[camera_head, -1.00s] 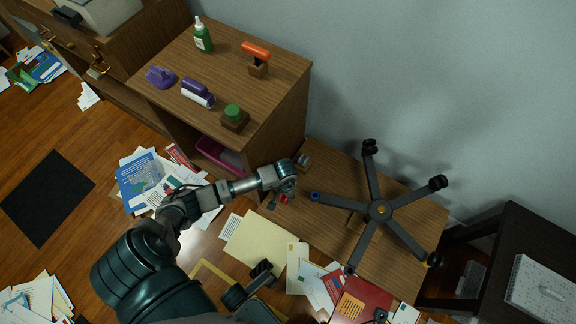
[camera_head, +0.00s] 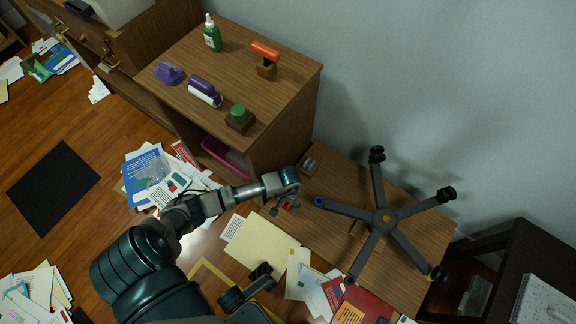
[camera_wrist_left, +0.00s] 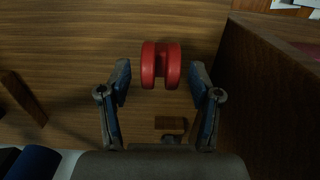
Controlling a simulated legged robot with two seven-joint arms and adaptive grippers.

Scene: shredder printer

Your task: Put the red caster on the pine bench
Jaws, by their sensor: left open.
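The red caster (camera_wrist_left: 161,65) shows in the left wrist view as two red wheels side by side, between and slightly beyond the fingertips. My left gripper (camera_wrist_left: 160,88) is open, with a finger on each side of it and visible gaps. In the head view, the caster is a small red patch (camera_head: 287,206), partly hidden by my left gripper (camera_head: 282,207) at the left end of the wooden bench (camera_head: 330,240). Wood grain lies behind the caster in the wrist view; whether it touches the surface I cannot tell.
An upturned five-legged chair base (camera_head: 384,221) lies on the bench, its blue-tipped leg near my left gripper. Stamps and a green bottle (camera_head: 212,35) stand on the cabinet. Papers (camera_head: 258,243) cover the floor.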

